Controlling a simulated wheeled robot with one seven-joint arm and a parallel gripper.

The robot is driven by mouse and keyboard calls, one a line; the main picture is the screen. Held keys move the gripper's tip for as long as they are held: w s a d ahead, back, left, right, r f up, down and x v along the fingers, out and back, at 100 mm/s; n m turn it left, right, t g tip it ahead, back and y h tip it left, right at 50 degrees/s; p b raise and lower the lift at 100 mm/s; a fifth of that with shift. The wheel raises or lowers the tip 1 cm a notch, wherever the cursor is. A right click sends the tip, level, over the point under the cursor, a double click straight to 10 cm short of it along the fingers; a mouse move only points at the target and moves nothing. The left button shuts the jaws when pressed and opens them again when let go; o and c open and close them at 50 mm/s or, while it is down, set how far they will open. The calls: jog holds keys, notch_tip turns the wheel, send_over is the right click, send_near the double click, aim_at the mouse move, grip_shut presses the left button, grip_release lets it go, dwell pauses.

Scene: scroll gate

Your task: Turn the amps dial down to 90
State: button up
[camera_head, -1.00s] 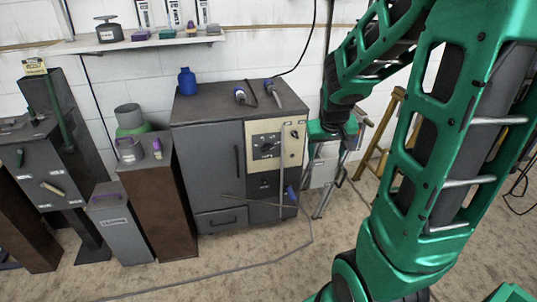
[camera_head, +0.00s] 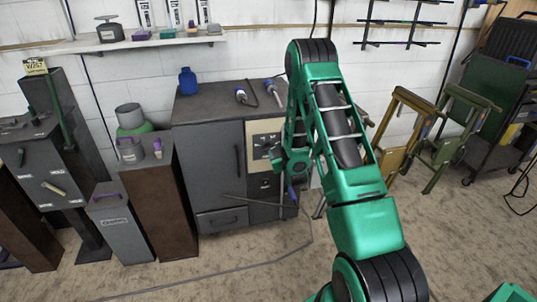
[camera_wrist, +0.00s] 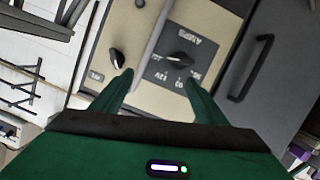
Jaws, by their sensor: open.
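The amps dial (camera_wrist: 180,58) is a dark knob with a pale edge on the beige panel (camera_wrist: 150,90) of a grey cabinet. The "AMPS" lettering appears upside down in the wrist view; numbers around the knob are too small to read surely. My gripper (camera_wrist: 159,77) is open and empty, its two green fingers pointing toward the panel. The dial lies just beyond the right fingertip, not between the fingers. A second dark knob (camera_wrist: 117,58) lies beyond the left fingertip. In the head view my arm hides the right part of the panel (camera_head: 259,129).
A blue bottle (camera_head: 187,81) and blue-handled tools (camera_head: 241,96) sit on the cabinet top. A long black handle (camera_wrist: 250,68) projects from the cabinet door. A pale rod (camera_wrist: 153,28) crosses the panel between the knobs. Folding stands (camera_head: 400,125) are at the right.

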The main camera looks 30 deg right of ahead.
jog(key=t, duration=0.2)
send_near(268, 148)
jog(key=s+d, duration=0.1)
jog(key=s, duration=0.1)
notch_tip(268, 148, down, 2)
jog(key=t, duration=0.1)
jog(key=x, duration=1)
jog(key=shift+w+a+n, duration=0.25)
jog(key=shift+a+n, duration=0.05)
jog(key=shift+a, duration=0.05)
jog(key=shift+r, duration=0.1)
jog(key=shift+c, duration=0.3)
jog(key=c, duration=1)
